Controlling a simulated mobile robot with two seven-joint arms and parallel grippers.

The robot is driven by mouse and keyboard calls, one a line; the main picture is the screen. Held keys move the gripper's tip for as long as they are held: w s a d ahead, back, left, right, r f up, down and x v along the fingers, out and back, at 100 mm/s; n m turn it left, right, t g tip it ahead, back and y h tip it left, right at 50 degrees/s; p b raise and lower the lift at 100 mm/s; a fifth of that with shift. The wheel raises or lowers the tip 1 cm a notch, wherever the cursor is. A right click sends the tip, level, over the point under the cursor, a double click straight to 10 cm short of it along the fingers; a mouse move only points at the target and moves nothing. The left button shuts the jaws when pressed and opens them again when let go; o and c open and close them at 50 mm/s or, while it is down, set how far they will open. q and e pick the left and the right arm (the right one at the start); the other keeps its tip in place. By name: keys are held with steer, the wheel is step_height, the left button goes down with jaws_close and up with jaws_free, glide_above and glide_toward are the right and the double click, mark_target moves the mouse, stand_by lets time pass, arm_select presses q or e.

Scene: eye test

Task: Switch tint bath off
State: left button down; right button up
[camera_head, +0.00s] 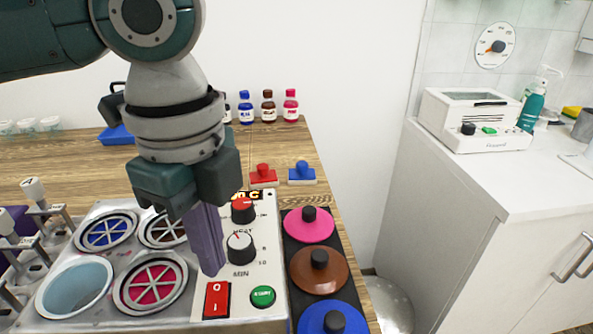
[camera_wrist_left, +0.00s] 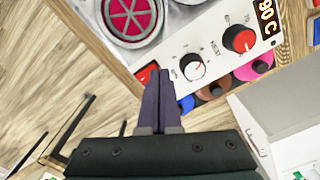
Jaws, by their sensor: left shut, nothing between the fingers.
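The tint bath (camera_head: 190,315) is a pale metal unit with several round wells. Its panel has a red rocker switch (camera_head: 216,300) marked 0 at the far end and I at the near end; I cannot tell which side is pressed. The switch shows partly, behind the fingers, in the left wrist view (camera_wrist_left: 145,72). A display there (camera_wrist_left: 267,14) reads 90 C. My left gripper (camera_head: 213,272) is shut and empty, fingers pointing down just beyond the switch; I cannot tell whether they touch the panel. It also shows in the left wrist view (camera_wrist_left: 159,72). My right gripper is not in view.
Near the switch are a green start button (camera_head: 263,296), a black-and-white MIN knob (camera_head: 241,247) and a red HEAT knob (camera_head: 243,210). Pink (camera_head: 309,226), brown (camera_head: 319,271) and blue (camera_head: 333,320) lids lie to the right. Levers (camera_head: 35,190) stand at the left.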

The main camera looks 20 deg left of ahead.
arm_select(q)
steer(key=shift+f+b, duration=0.4)
steer(key=shift+f, duration=0.55)
stand_by(0.6)
step_height(320, 180, up, 7)
steer(key=p, duration=0.9)
stand_by(0.4)
